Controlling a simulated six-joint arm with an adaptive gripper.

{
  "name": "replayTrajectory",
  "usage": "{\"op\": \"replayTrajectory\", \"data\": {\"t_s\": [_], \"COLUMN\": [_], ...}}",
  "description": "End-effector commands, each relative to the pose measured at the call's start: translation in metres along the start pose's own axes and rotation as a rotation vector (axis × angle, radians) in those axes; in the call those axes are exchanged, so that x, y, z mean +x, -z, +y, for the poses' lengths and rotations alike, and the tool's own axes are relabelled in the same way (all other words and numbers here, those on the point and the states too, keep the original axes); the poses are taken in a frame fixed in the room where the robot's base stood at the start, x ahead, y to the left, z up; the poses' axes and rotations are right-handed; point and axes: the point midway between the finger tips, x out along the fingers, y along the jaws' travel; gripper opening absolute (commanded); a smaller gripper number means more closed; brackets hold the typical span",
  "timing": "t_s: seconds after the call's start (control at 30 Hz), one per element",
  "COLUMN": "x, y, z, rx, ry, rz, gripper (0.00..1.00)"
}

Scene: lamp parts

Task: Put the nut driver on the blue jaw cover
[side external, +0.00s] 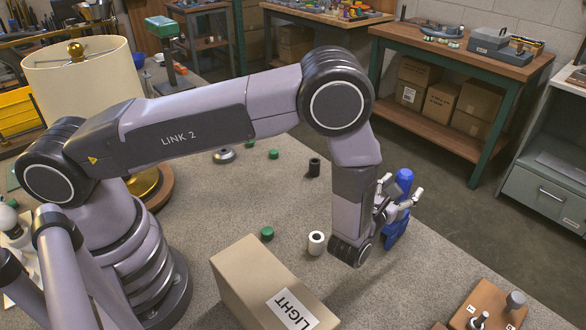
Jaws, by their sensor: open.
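A blue object (396,236) stands at the table's right edge, partly hidden behind my wrist and gripper. Its rounded blue top (404,177) shows between my fingers. I cannot tell whether these blue parts are the jaw cover, the nut driver's handle, or both. My gripper (402,187) is open, with one finger on each side of the blue top. Whether the fingers touch it cannot be made out. No separate nut driver can be clearly identified.
A cardboard box marked LIGHT (255,280) stands in front. A white cylinder (317,243), a black cylinder (314,167) and green caps (267,233) stand on the table. A brown block with pegs (490,305) is at lower right. A lamp with a cream shade (85,80) stands at left.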

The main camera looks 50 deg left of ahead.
Motion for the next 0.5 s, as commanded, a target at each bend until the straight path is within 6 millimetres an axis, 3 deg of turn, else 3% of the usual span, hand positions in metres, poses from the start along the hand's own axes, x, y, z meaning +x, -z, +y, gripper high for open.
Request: {"op": "replayTrajectory", "data": {"t_s": [0.17,0.3,0.5], "x": [-0.022,-0.054,-0.050], "y": [-0.001,-0.001,-0.047], "z": [-0.001,-0.002,0.000], "rx": [0.003,0.003,-0.004], "ry": [0.004,0.005,0.000], "rz": [0.002,0.001,-0.002], "gripper": [0.63,0.63,0.63]}}
